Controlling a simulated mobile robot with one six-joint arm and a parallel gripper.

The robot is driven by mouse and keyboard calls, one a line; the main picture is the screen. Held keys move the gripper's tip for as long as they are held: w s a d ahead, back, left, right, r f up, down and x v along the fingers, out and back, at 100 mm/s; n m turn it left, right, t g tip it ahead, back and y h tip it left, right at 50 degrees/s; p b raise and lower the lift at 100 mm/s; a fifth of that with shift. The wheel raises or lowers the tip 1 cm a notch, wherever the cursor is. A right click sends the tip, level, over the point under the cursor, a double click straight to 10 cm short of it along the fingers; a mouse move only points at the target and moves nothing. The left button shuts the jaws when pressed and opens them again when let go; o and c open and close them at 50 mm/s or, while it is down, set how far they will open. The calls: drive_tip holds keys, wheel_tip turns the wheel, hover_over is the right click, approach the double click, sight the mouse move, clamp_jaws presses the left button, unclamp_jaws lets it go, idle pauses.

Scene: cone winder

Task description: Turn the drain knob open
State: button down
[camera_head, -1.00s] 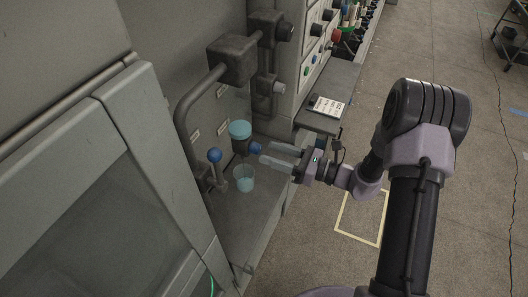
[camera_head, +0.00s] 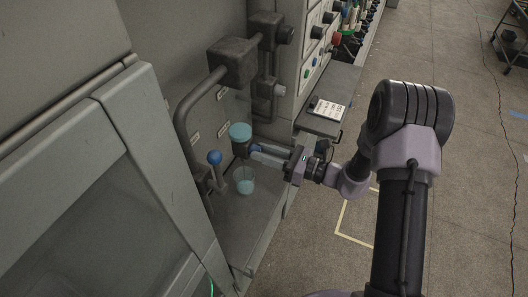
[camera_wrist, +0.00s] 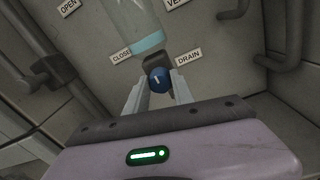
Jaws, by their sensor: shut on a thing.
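The drain knob (camera_wrist: 159,79) is blue and round with a short white mark on its face, on a dark fitting below a clear bowl (camera_wrist: 135,22) of cyan liquid. In the wrist view it lies between the two pale fingers of my gripper (camera_wrist: 158,84), close to the "DRAIN" label (camera_wrist: 188,56) and the "CLOSE" label (camera_wrist: 121,56). In the head view my gripper (camera_head: 257,151) reaches in from the right, shut on the knob, whose face is mostly hidden there by the fingers. The cyan bowl (camera_head: 240,131) is just above and left of the fingertips.
A clear cup (camera_head: 245,182) with cyan liquid stands on the ledge below the knob. A blue-balled lever (camera_head: 214,158) is to the left. A bent pipe (camera_head: 183,115) and dark box (camera_head: 232,60) are above. A shelf with a notepad (camera_head: 328,109) is at the right.

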drive_tip(key=shift+f+m+p, duration=0.1)
drive_tip(key=shift+m+p, duration=1.85)
drive_tip(key=shift+m, duration=1.55)
drive_tip(key=c, duration=1.1)
unclamp_jaws()
